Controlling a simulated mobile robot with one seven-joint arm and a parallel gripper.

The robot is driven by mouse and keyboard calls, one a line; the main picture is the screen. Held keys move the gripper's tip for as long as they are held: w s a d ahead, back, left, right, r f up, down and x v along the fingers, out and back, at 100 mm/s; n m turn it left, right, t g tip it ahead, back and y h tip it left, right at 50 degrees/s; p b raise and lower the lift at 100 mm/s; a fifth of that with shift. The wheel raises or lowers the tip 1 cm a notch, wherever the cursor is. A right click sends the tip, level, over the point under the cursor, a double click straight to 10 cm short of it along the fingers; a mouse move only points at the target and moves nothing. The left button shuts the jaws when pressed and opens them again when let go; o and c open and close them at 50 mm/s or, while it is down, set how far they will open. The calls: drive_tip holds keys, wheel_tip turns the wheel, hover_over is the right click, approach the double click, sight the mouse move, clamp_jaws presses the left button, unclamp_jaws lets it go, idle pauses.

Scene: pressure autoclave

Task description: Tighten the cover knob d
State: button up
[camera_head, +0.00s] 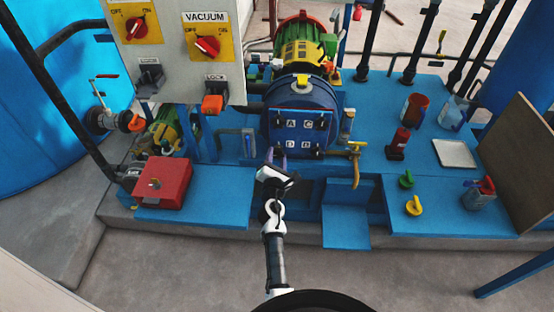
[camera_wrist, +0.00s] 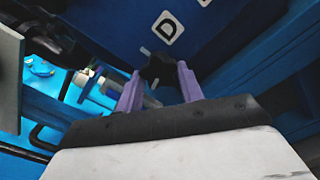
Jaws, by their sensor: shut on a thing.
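The round blue autoclave cover (camera_head: 300,97) faces me in the head view, with white letter labels on it and dark knobs at its edge. My gripper (camera_head: 276,158) is at the lower left of the cover. In the wrist view, the purple fingers of my gripper (camera_wrist: 160,74) are shut on a small black knob (camera_wrist: 157,66). The white label D (camera_wrist: 166,27) is close beside this knob, so it appears to be cover knob d. The fingers partly hide the knob, and its thread cannot be made out.
A control panel (camera_head: 178,80) hangs to the upper left, and a red box (camera_head: 162,183) stands on the blue platform (camera_head: 220,200) below it. A yellow valve handle (camera_head: 355,160) is right of the cover. Cups and small parts lie farther right.

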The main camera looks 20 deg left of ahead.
drive_tip(key=m+b, duration=0.2)
drive_tip(key=m, duration=0.3)
drive_tip(key=shift+a+r+m, duration=0.1)
drive_tip(key=shift+r+m, duration=0.05)
drive_tip(key=shift+m, duration=0.15)
drive_tip(key=m+b, duration=0.2)
drive_tip(key=m, duration=0.3)
drive_tip(key=shift+r, duration=0.1)
drive_tip(key=m+b, duration=0.4)
drive_tip(key=m, duration=0.1)
drive_tip(key=shift+w+r+m, duration=0.1)
drive_tip(key=shift+m, duration=0.3)
drive_tip(key=m+b, duration=0.3)
drive_tip(key=m, duration=0.1)
drive_tip(key=shift+r+m, duration=0.15)
drive_tip(key=shift+m, duration=0.25)
drive_tip(key=o, duration=1)
